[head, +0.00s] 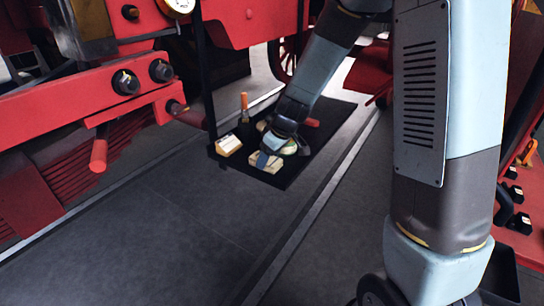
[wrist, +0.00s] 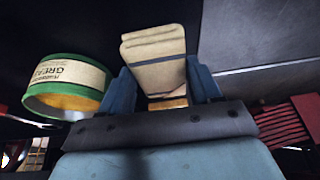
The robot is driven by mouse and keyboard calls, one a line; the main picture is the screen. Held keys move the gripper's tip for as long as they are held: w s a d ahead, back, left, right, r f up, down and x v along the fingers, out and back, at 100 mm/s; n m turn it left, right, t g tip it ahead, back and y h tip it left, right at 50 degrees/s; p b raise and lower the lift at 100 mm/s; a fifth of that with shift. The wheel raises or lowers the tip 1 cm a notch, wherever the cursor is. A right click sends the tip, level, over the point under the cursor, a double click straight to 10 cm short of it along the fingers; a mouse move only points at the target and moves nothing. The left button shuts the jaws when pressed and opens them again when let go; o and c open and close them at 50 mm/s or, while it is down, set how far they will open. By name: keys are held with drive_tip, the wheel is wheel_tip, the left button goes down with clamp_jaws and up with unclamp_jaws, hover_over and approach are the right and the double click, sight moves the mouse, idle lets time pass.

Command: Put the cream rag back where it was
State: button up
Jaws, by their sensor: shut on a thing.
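The folded cream rag (wrist: 154,60) is between the two blue fingers of my gripper (wrist: 163,88) in the wrist view. The gripper is shut on it. An orange-brown strip shows just below the rag between the fingers; I cannot tell what it is. In the head view my gripper (head: 270,158) is low over the near end of a black tray (head: 285,180), with the cream rag (head: 258,166) at its fingers. I cannot tell whether the rag touches the tray.
A green tin with a cream label (wrist: 66,88) is close to the left finger in the wrist view. Red machinery (head: 75,110) borders the left; the grey floor in front is clear.

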drive_tip(key=o, duration=1)
drive_tip(key=shift+r, duration=0.1)
drive_tip(key=s+d+r+m+t, duration=0.1)
drive_tip(key=s+d+r+m, duration=0.1)
drive_tip(key=s+d+r, duration=0.35)
drive_tip(key=s+d+r+m+h, duration=0.1)
drive_tip(key=s+d+r, duration=0.15)
drive_tip(key=r, duration=0.55)
drive_tip(key=s+d+r+m+t, duration=0.1)
drive_tip(key=s+d+r+m, duration=0.15)
drive_tip(key=s+r, duration=0.3)
drive_tip(key=s+d+r+m+h, duration=0.1)
drive_tip(key=s+d, duration=0.1)
drive_tip(key=s, duration=0.1)
drive_tip(key=s+d+r+m, duration=0.1)
drive_tip(key=s+d+m, duration=0.1)
drive_tip(key=s+d, duration=0.1)
drive_tip(key=s+d+r+m+t+h, duration=0.1)
drive_tip(key=s+d+r+m, duration=0.1)
drive_tip(key=s, duration=0.3)
drive_tip(key=shift+s+d+h, duration=0.25)
drive_tip(key=shift+d+h, duration=0.05)
drive_tip(key=shift+d, duration=0.35)
